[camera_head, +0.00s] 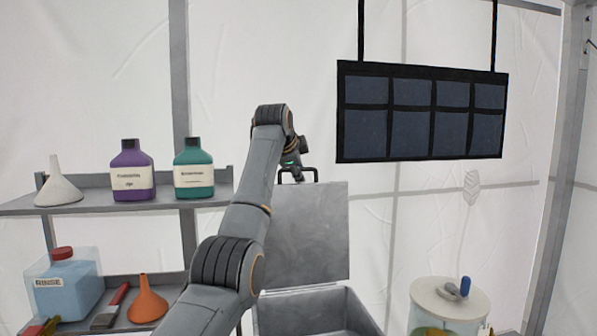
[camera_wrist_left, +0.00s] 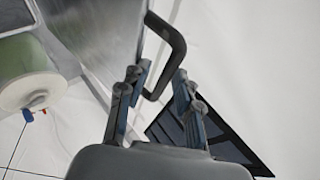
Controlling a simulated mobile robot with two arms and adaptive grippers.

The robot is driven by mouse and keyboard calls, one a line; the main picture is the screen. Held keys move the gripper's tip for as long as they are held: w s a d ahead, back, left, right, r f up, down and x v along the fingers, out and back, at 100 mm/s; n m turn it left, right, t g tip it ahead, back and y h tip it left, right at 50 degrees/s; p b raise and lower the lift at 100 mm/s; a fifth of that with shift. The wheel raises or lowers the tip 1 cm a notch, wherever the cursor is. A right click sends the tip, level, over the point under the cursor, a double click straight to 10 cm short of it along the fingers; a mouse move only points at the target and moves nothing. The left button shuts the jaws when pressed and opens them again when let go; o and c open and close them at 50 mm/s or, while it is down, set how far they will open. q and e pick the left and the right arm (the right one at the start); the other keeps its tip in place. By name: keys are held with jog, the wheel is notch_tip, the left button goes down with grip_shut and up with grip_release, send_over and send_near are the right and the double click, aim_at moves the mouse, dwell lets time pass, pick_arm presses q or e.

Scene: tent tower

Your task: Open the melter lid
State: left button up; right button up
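The melter (camera_head: 318,310) is a grey metal box at the bottom centre of the head view. Its lid (camera_head: 310,235) stands raised, close to upright, behind the box opening. A dark handle (camera_head: 298,170) sits at the lid's top edge. In the left wrist view the lid (camera_wrist_left: 105,35) is a grey panel with the black bar handle (camera_wrist_left: 175,40) beside it. My left gripper (camera_wrist_left: 158,88) has its fingers apart, with the lower end of the handle near or between them; contact is unclear. In the head view it is mostly hidden by my arm. My right gripper is not in view.
A shelf (camera_head: 120,205) at left holds a purple bottle (camera_head: 132,172), a green bottle (camera_head: 194,170) and a funnel (camera_head: 58,185). A white-lidded container (camera_head: 440,300) stands right of the melter. A dark panel (camera_head: 420,112) hangs at upper right.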

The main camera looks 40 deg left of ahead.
pick_arm(q)
jog(key=v, duration=1.2)
dwell(0.4)
jog(key=shift+f, duration=0.15)
